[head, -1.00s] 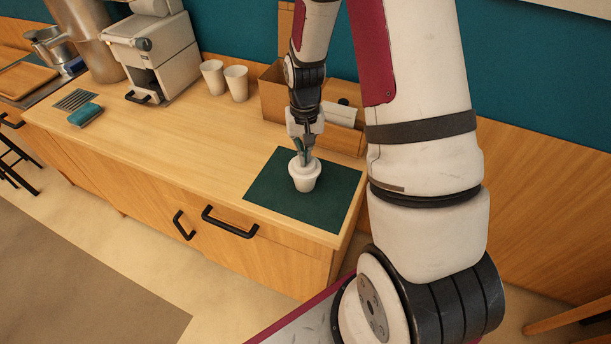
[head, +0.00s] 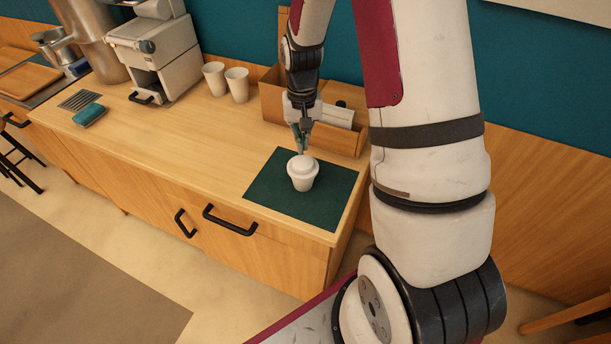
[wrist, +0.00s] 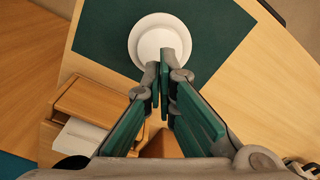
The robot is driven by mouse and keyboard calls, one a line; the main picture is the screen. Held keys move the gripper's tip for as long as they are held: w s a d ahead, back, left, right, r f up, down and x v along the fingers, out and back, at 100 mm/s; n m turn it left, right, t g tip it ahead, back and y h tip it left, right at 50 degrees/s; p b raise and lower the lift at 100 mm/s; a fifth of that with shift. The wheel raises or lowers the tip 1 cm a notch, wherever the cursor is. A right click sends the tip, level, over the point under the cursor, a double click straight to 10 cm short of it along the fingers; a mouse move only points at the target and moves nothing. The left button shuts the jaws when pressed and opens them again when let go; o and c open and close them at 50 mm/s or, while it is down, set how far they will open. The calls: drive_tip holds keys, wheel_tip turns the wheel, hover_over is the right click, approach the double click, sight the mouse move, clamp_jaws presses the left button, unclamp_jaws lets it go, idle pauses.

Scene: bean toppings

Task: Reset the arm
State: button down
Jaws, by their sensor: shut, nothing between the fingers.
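The cup stands upright on a dark green mat (head: 262,188) near the counter's right end.
A wooden organizer box (head: 275,103) with white items stands behind the mat. Two white cups (head: 237,85) stand at the back, beside a coffee machine (head: 155,50). A teal cloth (head: 89,115) lies at the left. The counter's middle (head: 180,135) is clear.

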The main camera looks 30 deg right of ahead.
idle(0.4)
drive_tip(key=s+a+r+n+t, duration=0.1)
drive_tip(key=s+a+r, duration=0.25)
drive_tip(key=r, duration=0.45)
drive_tip(key=s+a+r+n+t, duration=0.1)
drive_tip(key=s+a+r+t, duration=0.2)
drive_tip(key=r, duration=0.5)
drive_tip(key=s+a+r+n, duration=0.2)
drive_tip(key=s+a+r, duration=0.15)
drive_tip(key=r, duration=0.45)
drive_tip(key=s+a+r+n+t+b, duration=0.1)
drive_tip(key=s+a+r, duration=0.1)
drive_tip(key=s, duration=0.7)
drive_tip(key=shift+s+r+t, duration=0.25)
drive_tip(key=shift+r+t, duration=0.05)
drive_tip(key=shift+r, duration=0.25)
